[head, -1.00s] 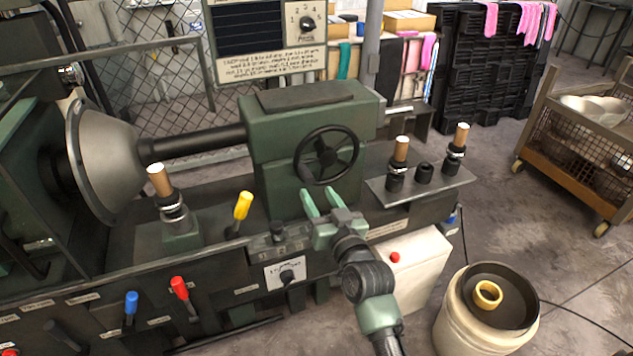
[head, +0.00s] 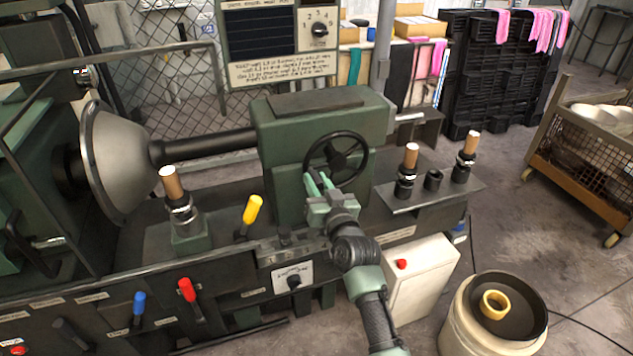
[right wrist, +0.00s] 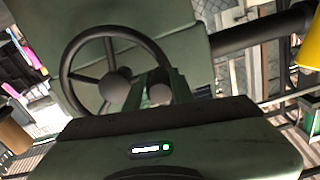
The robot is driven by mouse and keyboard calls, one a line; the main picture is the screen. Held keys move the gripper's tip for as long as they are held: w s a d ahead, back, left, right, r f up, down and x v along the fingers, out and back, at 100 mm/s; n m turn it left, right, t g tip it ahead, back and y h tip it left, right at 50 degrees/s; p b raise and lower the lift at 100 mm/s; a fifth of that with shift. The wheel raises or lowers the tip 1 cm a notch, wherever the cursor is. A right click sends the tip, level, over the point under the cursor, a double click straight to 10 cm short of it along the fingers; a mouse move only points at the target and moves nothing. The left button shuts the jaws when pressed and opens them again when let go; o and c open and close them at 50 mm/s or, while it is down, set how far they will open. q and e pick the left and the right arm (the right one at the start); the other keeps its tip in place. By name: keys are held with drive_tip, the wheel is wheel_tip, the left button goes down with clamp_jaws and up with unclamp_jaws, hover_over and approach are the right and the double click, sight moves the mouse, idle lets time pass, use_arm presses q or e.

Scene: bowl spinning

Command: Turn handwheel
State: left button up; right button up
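The handwheel (head: 365,160) is a dark spoked wheel on the front of the green tailstock housing (head: 275,150). In the right wrist view the handwheel (right wrist: 117,86) shows its rim, spokes and round hub. My right gripper (head: 318,178) is at the wheel's lower left rim. Its green fingers are close together, one on each side of a small grey knob (right wrist: 160,93) at the wheel's edge, and look shut on it; contact is partly hidden. My left gripper is out of view.
A large metal bowl form (head: 118,160) sits on the lathe at left. A yellow lever (head: 252,209) and a wooden-handled post (head: 172,184) stand left of my right arm. A plate with wooden-handled tools (head: 410,160) is right of the wheel. A white box (head: 420,275) stands below.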

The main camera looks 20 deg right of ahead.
clamp_jaws()
idle(1.1)
